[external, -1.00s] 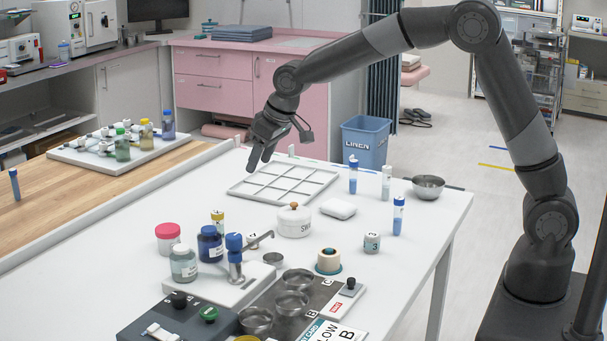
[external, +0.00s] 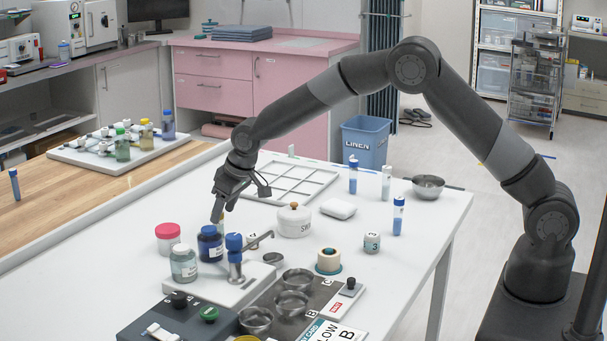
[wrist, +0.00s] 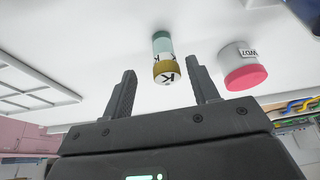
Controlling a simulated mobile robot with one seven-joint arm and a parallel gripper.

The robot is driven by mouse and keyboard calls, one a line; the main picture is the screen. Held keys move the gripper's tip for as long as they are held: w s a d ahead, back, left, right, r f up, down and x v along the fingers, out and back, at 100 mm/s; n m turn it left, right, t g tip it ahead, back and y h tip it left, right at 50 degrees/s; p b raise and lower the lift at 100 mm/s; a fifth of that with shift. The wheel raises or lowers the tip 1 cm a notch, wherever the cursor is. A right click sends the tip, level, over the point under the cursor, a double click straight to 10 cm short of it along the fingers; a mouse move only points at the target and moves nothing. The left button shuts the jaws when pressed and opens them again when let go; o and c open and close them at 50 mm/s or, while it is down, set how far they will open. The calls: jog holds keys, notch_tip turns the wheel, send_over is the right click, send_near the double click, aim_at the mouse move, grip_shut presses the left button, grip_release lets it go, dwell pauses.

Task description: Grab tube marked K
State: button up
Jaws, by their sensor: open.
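The tube marked K (wrist: 165,68) shows in the wrist view with a gold cap, a white band with K on it and a pale teal part. It appears between and beyond my fingertips, with space on both sides, so nothing is held. My gripper (wrist: 163,80) is open. In the external view my gripper (external: 220,207) points down over the table, just behind the blue jar. There the tube is mostly hidden by my fingers and the jar.
A pink-lidded jar (wrist: 240,70) stands close to the right finger in the wrist view. The blue jar (external: 210,246), a grey-green jar (external: 184,266) and a blue-topped fixture (external: 235,245) crowd the near side. A white grid tray (external: 262,196) lies behind.

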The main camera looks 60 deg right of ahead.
jog(key=shift+a+x, duration=0.15)
jog(key=shift+x, duration=1)
jog(key=shift+a+x, duration=0.15)
jog(key=shift+x, duration=1)
jog(key=shift+c, duration=0.5)
jog(key=c, duration=0.9)
jog(key=shift+c, duration=0.2)
